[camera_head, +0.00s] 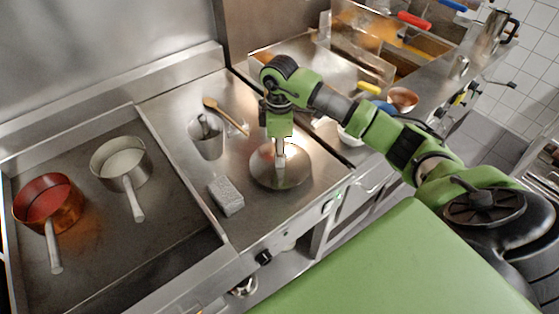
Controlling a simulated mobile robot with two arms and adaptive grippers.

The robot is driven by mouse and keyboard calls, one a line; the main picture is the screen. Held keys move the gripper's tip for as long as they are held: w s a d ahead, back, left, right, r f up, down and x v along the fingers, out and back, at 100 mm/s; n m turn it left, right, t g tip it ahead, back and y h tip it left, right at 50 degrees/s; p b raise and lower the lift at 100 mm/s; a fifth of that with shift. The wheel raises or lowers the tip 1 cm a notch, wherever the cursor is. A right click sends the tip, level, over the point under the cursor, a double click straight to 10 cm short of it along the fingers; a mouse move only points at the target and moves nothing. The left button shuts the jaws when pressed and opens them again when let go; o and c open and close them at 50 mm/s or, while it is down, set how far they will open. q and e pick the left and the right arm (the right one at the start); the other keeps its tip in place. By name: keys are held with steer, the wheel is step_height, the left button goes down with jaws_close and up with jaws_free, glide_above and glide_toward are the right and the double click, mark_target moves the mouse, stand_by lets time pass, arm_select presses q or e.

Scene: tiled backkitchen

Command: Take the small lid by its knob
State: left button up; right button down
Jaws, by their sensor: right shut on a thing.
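A round metal lid (295,173) lies on the steel counter in the middle of the head view. My right gripper (280,150) comes down from above and is shut at the lid's centre, on its knob. The fingers mostly hide the knob. The lid looks flat on or very near the counter; I cannot tell whether it touches. My left gripper is not in view.
A copper pan (50,200) and a steel saucepan (120,163) are on the left hob. A white bowl (349,138) is right of the lid.

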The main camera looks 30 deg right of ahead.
arm_select(q)
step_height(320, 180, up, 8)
steer(key=p, duration=0.9)
arm_select(e)
steer(key=s+a+r, duration=0.7)
steer(key=a+r, duration=0.4)
steer(key=shift+s+a, duration=0.35)
steer(key=shift+s, duration=0.05)
